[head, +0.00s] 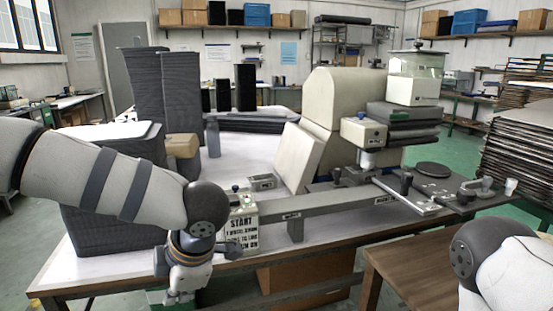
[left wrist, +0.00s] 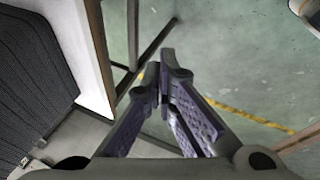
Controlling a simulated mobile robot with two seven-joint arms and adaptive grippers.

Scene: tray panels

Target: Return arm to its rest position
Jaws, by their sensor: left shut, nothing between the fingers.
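My left arm (head: 100,180) comes in from the left in the head view, bends at a dark joint and points down at the table's front edge. Its lower end is near the bottom of the picture, and the fingers cannot be made out there. In the left wrist view my left gripper (left wrist: 166,80) is shut and empty, with its fingers together over the green floor. Part of my right arm (head: 500,262) shows at the lower right of the head view. My right gripper is out of view.
The worktable (head: 110,262) carries stacks of dark panels (head: 108,195), a beige machine (head: 340,110) and a START control box (head: 240,220) close to my left arm. A brown wooden table (head: 400,275) stands at the lower right. Stacked trays (head: 520,130) are at the far right.

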